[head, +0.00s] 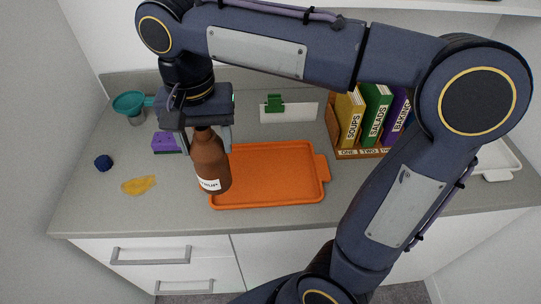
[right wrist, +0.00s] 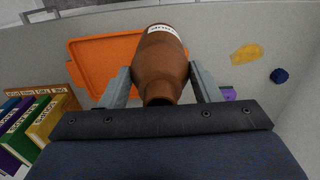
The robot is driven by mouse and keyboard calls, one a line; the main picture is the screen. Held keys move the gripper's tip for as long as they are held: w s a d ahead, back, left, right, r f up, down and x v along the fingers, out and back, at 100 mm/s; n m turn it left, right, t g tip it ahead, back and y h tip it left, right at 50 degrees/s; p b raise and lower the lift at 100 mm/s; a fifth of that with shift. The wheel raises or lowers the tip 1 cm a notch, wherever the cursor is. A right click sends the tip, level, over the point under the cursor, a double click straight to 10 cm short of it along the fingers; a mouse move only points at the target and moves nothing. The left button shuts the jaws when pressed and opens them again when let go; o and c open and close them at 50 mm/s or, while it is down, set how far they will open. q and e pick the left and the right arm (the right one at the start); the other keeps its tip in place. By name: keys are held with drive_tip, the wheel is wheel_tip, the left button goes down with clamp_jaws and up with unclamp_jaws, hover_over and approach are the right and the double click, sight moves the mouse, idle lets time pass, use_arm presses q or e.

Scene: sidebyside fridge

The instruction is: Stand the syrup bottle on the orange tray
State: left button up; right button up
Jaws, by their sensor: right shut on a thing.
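The syrup bottle (head: 210,163) is brown with a white label. My right gripper (head: 201,147) is shut on its upper part, and the bottle hangs below it, slightly tilted in the head view. The bottle (right wrist: 160,65) also shows between the two fingers in the right wrist view. The orange tray (head: 275,175) lies flat on the counter. In the head view the bottle overlaps the tray's left edge; I cannot tell whether its base touches anything. The tray (right wrist: 95,62) is partly hidden by the bottle in the right wrist view. My left gripper is not in view.
A green clip (head: 274,103) stands behind the tray. Books (head: 375,115) in a wooden holder stand to its right.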

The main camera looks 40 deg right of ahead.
drive_tip(key=w+d+f+p, duration=0.1)
drive_tip(key=w+d+f, duration=0.4)
drive_tip(key=d+f, duration=0.5)
wheel_tip(320, 180, down, 2)
drive_tip(key=shift+w+d+f, duration=0.15)
drive_tip(key=shift+w+d, duration=0.15)
drive_tip(key=shift+d, duration=0.1)
drive_tip(key=shift+f, duration=0.2)
drive_tip(key=o, duration=1.3)
drive_tip(key=shift+c, duration=0.2)
